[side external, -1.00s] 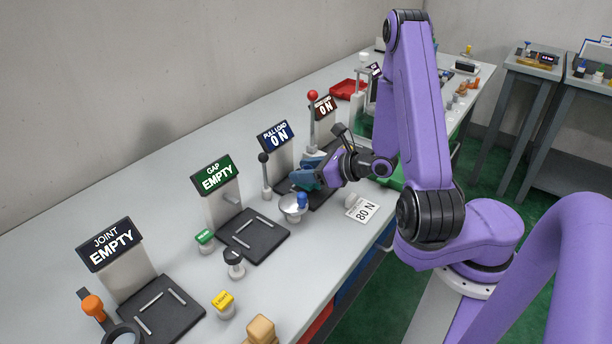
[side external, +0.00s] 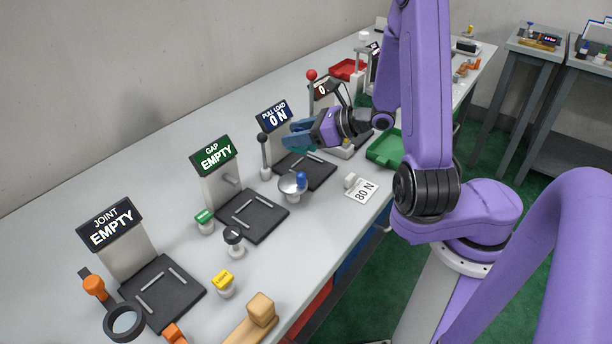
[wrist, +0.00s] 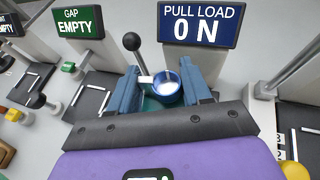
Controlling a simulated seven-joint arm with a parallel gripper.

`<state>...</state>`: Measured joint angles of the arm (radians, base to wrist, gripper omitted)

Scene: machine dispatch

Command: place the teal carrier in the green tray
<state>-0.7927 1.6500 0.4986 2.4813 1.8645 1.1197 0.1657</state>
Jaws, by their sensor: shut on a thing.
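My gripper (side external: 299,136) is raised above the black plate of the pull load station. In the wrist view its two blue fingers (wrist: 163,92) are closed around the teal carrier (wrist: 150,104), which shows a blue round rim with a pale inside and a white tab at its left. In the side view the fingers mostly hide the carrier. The green tray (side external: 386,150) lies on the bench to the right of my gripper, near the front edge, partly hidden behind my arm.
The pull load station (side external: 305,168) stands below my gripper, with a black-knobbed lever (side external: 264,152) at its left. A red-knobbed lever (side external: 311,76) rises behind. A red tray (side external: 347,69) is farther back.

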